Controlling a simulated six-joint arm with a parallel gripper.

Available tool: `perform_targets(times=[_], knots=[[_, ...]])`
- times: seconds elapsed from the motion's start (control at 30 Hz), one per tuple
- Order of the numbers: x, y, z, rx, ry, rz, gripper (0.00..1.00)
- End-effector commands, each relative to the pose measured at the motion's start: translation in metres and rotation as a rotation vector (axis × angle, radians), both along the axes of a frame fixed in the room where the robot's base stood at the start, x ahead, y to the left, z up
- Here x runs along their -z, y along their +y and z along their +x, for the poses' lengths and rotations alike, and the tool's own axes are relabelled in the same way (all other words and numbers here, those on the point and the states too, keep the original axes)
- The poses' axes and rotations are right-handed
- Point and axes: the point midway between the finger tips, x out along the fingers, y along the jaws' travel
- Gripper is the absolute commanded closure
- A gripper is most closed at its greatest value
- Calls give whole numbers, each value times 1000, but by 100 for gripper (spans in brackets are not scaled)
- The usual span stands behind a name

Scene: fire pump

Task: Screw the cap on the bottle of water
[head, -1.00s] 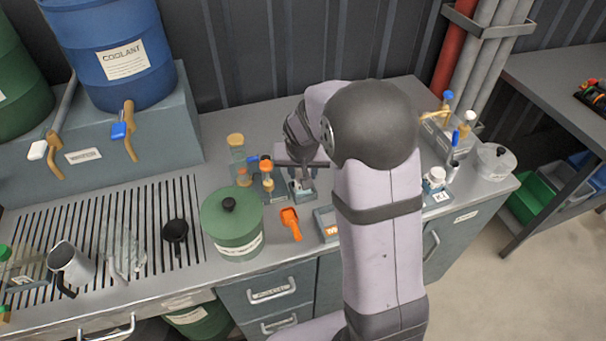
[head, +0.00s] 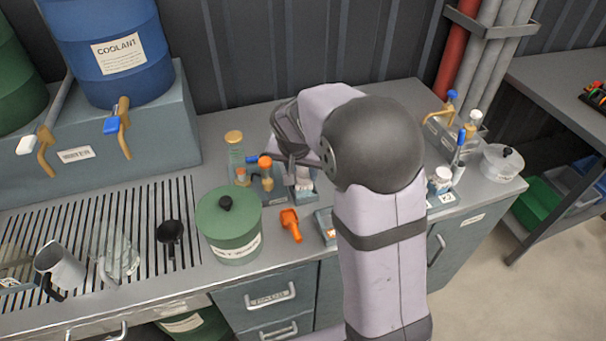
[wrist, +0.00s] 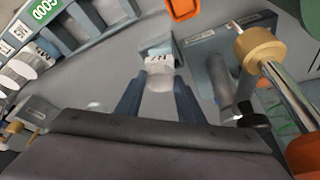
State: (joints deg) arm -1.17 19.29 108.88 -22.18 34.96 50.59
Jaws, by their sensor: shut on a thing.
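My gripper (wrist: 158,98) shows in the wrist view with its two blue-grey fingers on either side of a white cylindrical piece (wrist: 160,76). It is shut on this piece, and I cannot tell for sure whether it is the cap or a bottle. A small blue-grey holder (wrist: 155,48) is just beyond it. In the head view my wrist and arm hide most of the fingers; white pieces (head: 303,184) show below the wrist. No bottle is clearly readable as the water bottle. A clear bottle with a yellow top (head: 235,150) stands left of my wrist.
An orange-topped bottle (head: 265,172) stands close left of my gripper. A green lidded pot (head: 230,235) and an orange scoop (head: 291,224) are in front. A small rack with bottles (head: 465,135) and a clear tub (head: 502,163) stand at right.

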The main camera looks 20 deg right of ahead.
Motion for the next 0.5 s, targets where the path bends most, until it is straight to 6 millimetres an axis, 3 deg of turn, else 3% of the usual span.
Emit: perform_targets(times=[0.5], knots=[[-1,1,1,93,-1,0,85]])
